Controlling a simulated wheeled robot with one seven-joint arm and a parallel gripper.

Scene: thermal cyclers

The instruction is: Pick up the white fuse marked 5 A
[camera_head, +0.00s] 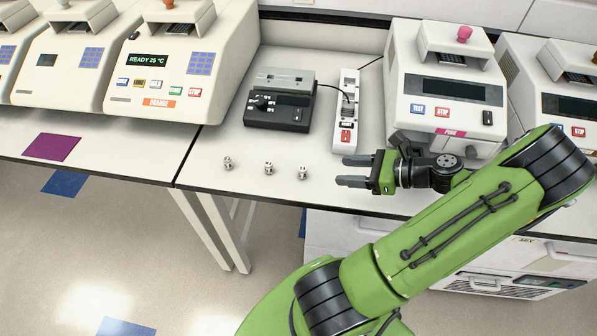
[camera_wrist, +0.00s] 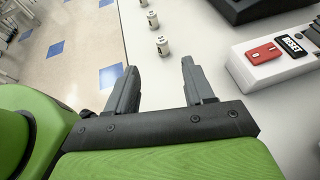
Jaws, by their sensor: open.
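Three small white fuses stand in a row on the bench: a left one (camera_head: 227,162), a middle one (camera_head: 268,168) and a right one (camera_head: 302,172). Their markings are too small to read, so I cannot tell which is 5 A. My gripper (camera_head: 342,171) is open and empty, just to the right of the right fuse, with its fingers pointing left along the row. In the wrist view my gripper (camera_wrist: 160,66) has its fingers apart, and the nearest fuse (camera_wrist: 162,45) stands just beyond the fingertips, roughly between them and not touched.
A black device (camera_head: 280,105) and a white power strip with a red switch (camera_head: 346,120) stand behind the row. A thermal cycler with a pink knob (camera_head: 445,90) stands behind my gripper. The bench's front edge (camera_head: 250,192) runs close in front of the fuses.

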